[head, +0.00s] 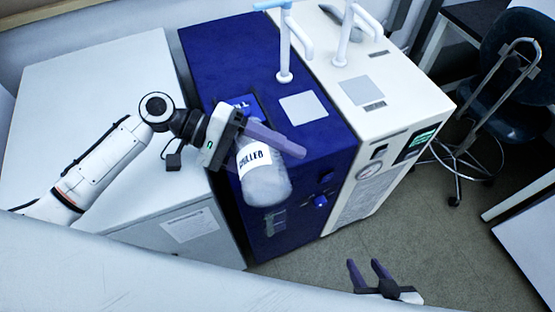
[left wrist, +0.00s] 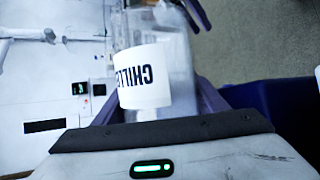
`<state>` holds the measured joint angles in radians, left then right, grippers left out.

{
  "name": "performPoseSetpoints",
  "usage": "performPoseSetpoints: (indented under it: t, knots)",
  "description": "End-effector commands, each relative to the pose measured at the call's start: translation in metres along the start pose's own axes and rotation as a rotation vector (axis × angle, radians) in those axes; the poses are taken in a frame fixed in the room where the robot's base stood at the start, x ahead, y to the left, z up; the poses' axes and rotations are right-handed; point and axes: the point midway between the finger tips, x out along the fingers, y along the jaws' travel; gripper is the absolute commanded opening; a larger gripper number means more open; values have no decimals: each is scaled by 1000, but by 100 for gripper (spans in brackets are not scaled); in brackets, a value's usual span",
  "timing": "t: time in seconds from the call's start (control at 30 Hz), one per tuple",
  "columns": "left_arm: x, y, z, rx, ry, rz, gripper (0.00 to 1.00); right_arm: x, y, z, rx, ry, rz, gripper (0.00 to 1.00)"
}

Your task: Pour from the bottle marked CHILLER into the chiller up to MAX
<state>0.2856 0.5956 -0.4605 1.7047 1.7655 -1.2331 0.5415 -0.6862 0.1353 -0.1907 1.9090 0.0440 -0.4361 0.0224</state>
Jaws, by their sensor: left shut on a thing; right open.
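A translucent bottle (head: 265,183) with a white label reading CHILLER hangs near the front left edge of a dark blue unit (head: 330,137). It looks close to upright, and the gripper hides its top. My left gripper (head: 272,140) is shut on the bottle. In the left wrist view the bottle (left wrist: 178,75) sits between the purple fingers. I cannot tell from any lettering whether the blue unit or the white unit (head: 440,108) beside it is the chiller. No MAX mark is readable. My right gripper (head: 366,272) is open and empty at the bottom, low over the floor.
Upright white pipes (head: 284,50) and grey square plates (head: 303,107) stand on the unit tops. A pale cabinet (head: 95,75) is left of the blue unit. A dark stool (head: 510,60) is at the right. The floor (head: 420,225) in front is clear.

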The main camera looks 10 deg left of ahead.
Motion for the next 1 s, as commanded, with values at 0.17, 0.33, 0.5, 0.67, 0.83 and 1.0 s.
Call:
performPoseSetpoints:
  t: [0.17,0.33,0.5,0.67,0.83,1.0]
  knots:
    - [0,2,0,1,0,3,17,0,0,0,0,0,0,40]
    - [0,2,0,11,5,-2,17,0,0,0,0,0,0,40]
    - [-1,5,4,142,73,-56,17,0,0,0,0,0,0,40]
    - [-3,10,5,234,122,-93,17,0,0,0,0,0,0,40]
    - [-9,22,7,390,206,-158,17,0,0,0,0,0,0,40]
    - [-11,26,6,437,234,-177,17,0,0,0,0,0,0,40]
